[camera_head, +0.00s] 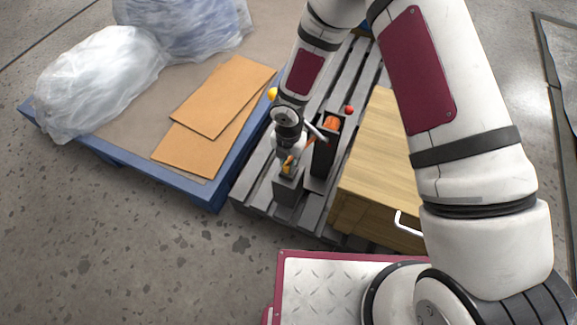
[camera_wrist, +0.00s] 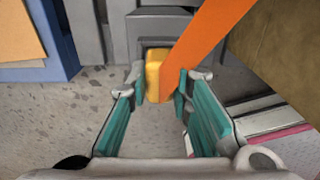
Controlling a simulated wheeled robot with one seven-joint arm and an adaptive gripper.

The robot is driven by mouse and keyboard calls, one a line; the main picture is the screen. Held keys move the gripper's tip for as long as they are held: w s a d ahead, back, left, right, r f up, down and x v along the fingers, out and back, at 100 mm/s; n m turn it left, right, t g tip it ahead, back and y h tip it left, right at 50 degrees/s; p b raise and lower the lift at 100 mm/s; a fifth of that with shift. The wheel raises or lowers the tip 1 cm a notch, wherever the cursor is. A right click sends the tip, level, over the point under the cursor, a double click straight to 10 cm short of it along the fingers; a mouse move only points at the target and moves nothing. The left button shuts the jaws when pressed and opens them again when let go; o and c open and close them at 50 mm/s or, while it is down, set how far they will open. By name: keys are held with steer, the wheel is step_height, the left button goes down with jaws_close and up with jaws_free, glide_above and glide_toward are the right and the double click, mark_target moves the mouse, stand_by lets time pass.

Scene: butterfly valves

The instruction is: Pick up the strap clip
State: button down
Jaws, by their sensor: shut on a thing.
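The strap clip (camera_wrist: 154,76) is a small yellow block in the wrist view, between the two fingertips of my gripper (camera_wrist: 163,82). The fingers, with green inner pads, are closed on it. A wide orange strap (camera_wrist: 212,38) runs from beside the clip up to the right. In the head view my gripper (camera_head: 289,164) points down over the slatted grey pallet, just above a dark grey block (camera_head: 288,188). There the clip is small and mostly hidden by the gripper.
A dark upright box (camera_head: 323,155) stands close right of my gripper, with a wooden crate (camera_head: 367,170) beyond it. To the left, a blue-edged platform (camera_head: 215,198) bears cardboard sheets (camera_head: 222,95) and plastic-wrapped bundles (camera_head: 100,82). The floor in front is clear.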

mark_target(288, 161)
step_height(288, 161, up, 10)
steer(key=p, duration=0.4)
steer(key=w+d+r+m, duration=0.2)
steer(key=d+r+m, duration=0.8)
steer(key=m, duration=0.6)
steer(key=w+d+r+m, duration=0.3)
steer(key=d+r+m, duration=0.5)
steer(key=d+m, duration=0.6)
steer(key=s+a+r+m+p, duration=0.1)
steer(key=s+r+p, duration=0.3)
steer(key=r+p, duration=0.7)
steer(key=s+r+m+p, duration=0.1)
steer(key=s+r+p, duration=0.4)
steer(key=r+p, duration=0.7)
steer(key=p, duration=0.4)
steer(key=shift+s+a, duration=0.2)
steer(key=shift+a, duration=0.15)
